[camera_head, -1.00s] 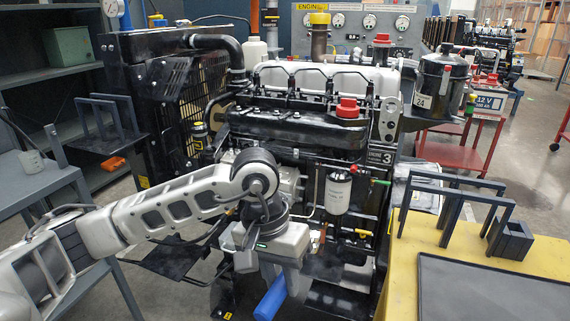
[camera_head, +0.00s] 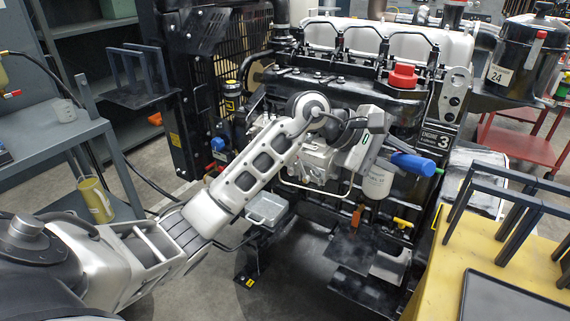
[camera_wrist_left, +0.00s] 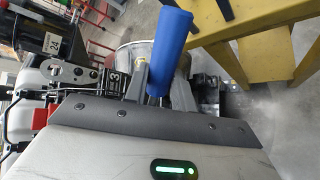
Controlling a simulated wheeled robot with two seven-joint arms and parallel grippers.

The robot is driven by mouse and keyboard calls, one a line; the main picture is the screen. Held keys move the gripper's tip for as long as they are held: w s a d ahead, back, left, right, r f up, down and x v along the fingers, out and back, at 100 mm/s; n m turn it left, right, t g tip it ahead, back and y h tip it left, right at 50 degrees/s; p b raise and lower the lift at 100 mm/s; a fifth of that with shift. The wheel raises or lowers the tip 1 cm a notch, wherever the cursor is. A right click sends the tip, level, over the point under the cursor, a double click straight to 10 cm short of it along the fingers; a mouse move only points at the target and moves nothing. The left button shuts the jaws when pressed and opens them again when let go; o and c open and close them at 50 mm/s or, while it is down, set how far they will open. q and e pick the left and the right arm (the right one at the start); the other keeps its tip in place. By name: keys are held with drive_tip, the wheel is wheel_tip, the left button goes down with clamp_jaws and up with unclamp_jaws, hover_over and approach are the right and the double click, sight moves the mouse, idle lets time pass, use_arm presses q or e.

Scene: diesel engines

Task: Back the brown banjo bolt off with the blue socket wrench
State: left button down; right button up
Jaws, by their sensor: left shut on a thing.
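My left gripper (camera_head: 388,153) is shut on the blue socket wrench (camera_head: 413,164) and holds it in front of the engine (camera_head: 345,95). In the left wrist view the blue handle (camera_wrist_left: 173,45) rises from between my left gripper's fingers (camera_wrist_left: 160,88). The wrench's socket end cannot be made out in either view. I cannot pick out the brown banjo bolt; the arm and gripper cover part of the engine's front. My right gripper is not in view.
A yellow table (camera_head: 436,272) with dark racks and a black tray (camera_head: 515,298) stands at the right. A grey shelf table (camera_head: 45,138) is at the left. A red cart (camera_head: 520,145) stands behind right. Pipes, valves and a red cap (camera_head: 403,76) crowd the engine.

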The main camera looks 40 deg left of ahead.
use_arm(q)
drive_tip(key=a+f+n+t+y+b, duration=0.1)
drive_tip(key=a+f+n+t+y, duration=0.3)
drive_tip(key=a, duration=0.4)
drive_tip(key=s+a+f+n+t+y+b, duration=0.1)
drive_tip(key=a+f+n+t+y, duration=0.3)
drive_tip(key=a, duration=0.4)
drive_tip(key=a+f+n+t+y, duration=0.2)
drive_tip(key=a+n+t+y, duration=0.3)
drive_tip(key=a, duration=0.4)
drive_tip(key=w+g+b, duration=0.1)
drive_tip(key=w+b, duration=0.1)
drive_tip(key=w, duration=0.5)
drive_tip(key=shift+a+r+g+y, duration=0.15)
drive_tip(key=shift+g+y, duration=0.15)
drive_tip(key=shift+y, duration=0.1)
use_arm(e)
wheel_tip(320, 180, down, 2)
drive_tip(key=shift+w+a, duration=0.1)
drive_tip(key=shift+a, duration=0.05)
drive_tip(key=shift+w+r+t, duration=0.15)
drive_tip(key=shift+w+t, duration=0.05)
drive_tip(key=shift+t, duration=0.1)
